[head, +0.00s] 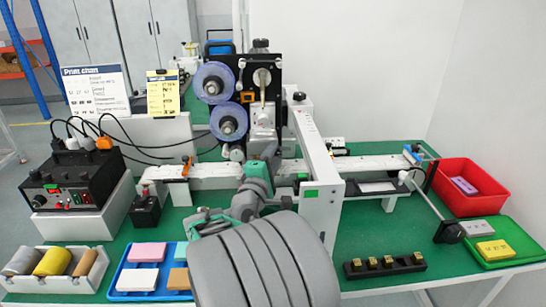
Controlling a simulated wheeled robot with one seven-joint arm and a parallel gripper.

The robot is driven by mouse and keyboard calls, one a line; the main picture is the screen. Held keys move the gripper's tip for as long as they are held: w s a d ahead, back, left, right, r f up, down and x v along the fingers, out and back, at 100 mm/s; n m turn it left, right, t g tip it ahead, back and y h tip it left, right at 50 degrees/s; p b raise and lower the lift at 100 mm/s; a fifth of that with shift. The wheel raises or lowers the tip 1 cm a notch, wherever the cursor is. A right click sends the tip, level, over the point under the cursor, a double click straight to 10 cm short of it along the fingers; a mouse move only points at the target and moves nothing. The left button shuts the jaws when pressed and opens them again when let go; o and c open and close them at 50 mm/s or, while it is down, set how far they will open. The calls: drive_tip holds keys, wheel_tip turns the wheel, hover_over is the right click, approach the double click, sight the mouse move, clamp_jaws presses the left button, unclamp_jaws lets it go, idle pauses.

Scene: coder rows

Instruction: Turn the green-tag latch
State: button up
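A small green tag (310,193) shows on the front face of the white machine frame, right of the middle. A latch at this tag cannot be told apart clearly from the frame. My gripper (270,152) is at the far end of my grey and teal arm, close to the machine's middle, left of and above the green tag. My own wrist hides most of it, so its fingers and any contact cannot be made out.
The machine's dark head with two blue reels (214,82) rises behind my gripper. A white rail (215,170) runs across the green table. A black control box (70,180) stands left; a red bin (470,187) and green tray (515,256) stand right. The front-right table has free room.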

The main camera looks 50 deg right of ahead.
clamp_jaws()
drive_tip(key=shift+a, duration=0.1)
drive_tip(key=shift+r, duration=0.1)
idle(0.3)
drive_tip(key=shift+r+m+y+p, duration=0.25)
drive_tip(key=shift+m+p, duration=0.3)
drive_tip(key=shift+m, duration=0.35)
drive_tip(key=m+y, duration=0.1)
drive_tip(key=m, duration=0.2)
drive_tip(key=m+y, duration=0.2)
drive_tip(key=m, duration=0.2)
drive_tip(key=m+t+y, duration=0.1)
drive_tip(key=m+y, duration=0.1)
drive_tip(key=m, duration=0.1)
drive_tip(key=shift+s+d+r+m+y, duration=0.2)
drive_tip(key=shift+s+d+m+y, duration=0.1)
drive_tip(key=shift+m, duration=0.1)
drive_tip(key=shift+m+t+b, duration=0.4)
drive_tip(key=shift+m, duration=0.1)
drive_tip(key=shift+r+y, duration=0.1)
drive_tip(key=shift+y, duration=0.25)
